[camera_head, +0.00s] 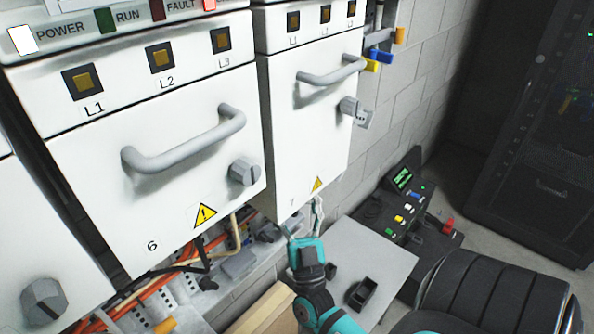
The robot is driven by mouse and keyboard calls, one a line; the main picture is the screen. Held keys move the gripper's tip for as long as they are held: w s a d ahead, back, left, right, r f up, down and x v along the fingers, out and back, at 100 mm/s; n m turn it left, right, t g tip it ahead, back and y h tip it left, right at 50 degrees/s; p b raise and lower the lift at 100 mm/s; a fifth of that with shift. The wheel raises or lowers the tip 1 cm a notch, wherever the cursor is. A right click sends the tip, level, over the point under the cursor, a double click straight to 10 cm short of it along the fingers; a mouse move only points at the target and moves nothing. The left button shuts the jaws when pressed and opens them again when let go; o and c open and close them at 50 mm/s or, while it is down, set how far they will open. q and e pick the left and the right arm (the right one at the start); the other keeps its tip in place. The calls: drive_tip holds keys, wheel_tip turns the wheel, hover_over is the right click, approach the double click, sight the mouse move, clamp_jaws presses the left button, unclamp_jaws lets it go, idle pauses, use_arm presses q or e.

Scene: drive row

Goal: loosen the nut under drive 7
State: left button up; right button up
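Drive 7 (305,135) is the white drawer front right of drive 6 (165,170). It has a grey bar handle (332,76), a grey rotary knob (354,110) and a small "7" near its lower edge. One teal and black gripper (303,220), which I take as my right from its arm rising at lower right, is just below drive 7's bottom edge. Its two pale fingers stand apart, with nothing clearly seen between them. I cannot make out the nut; the drive's lower edge and the gripper cover that area. My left gripper is not in view.
Orange and black cables and terminals (165,290) run under drive 6. A grey tabletop (375,255) with a small black open box (362,292) lies right of the gripper. A black control panel (405,205) stands behind. A dark cabinet (535,130) is at right, with floor before it.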

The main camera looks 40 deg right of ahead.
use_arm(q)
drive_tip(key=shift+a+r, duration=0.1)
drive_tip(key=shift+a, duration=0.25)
use_arm(e)
drive_tip(key=shift+w+r, duration=0.1)
drive_tip(key=shift+r, duration=0.1)
clamp_jaws()
drive_tip(key=shift+m+g+h, duration=0.7)
drive_tip(key=shift+g+h, duration=0.1)
drive_tip(key=shift+h, duration=0.3)
drive_tip(key=shift+m+g+h, duration=0.9)
drive_tip(key=shift+g+h, duration=0.7)
drive_tip(key=shift+h, duration=0.2)
unclamp_jaws()
drive_tip(key=shift+n+t+y, duration=0.3)
drive_tip(key=shift+t+y, duration=0.2)
